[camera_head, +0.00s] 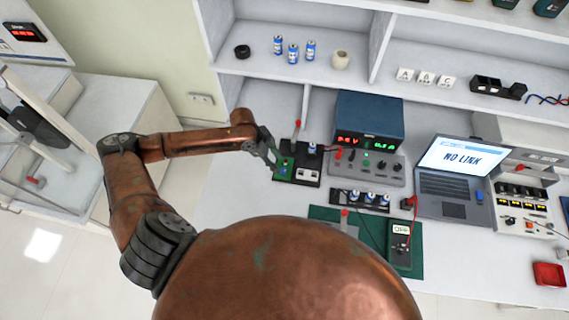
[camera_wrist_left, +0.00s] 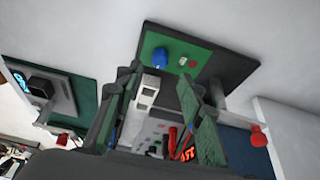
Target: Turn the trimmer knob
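A green circuit board (camera_head: 284,168) sits on a black base (camera_head: 307,181) on the bench, left of the blue instrument. In the left wrist view the green board (camera_wrist_left: 208,57) carries a round blue part (camera_wrist_left: 162,60), which may be the trimmer knob, and a small pale part (camera_wrist_left: 191,63) beside it. My left gripper (camera_head: 272,156) is over the board's left edge. In the left wrist view its two fingers (camera_wrist_left: 160,84) stand apart, with nothing held between them, and the blue part shows beyond their tips. Whether they touch it is unclear. My right gripper is not in view.
A laptop (camera_head: 455,175) is to the right. A multimeter (camera_head: 399,240) lies on a green mat in front. A red-tipped lever (camera_head: 297,128) rises behind the black base, close to my left gripper.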

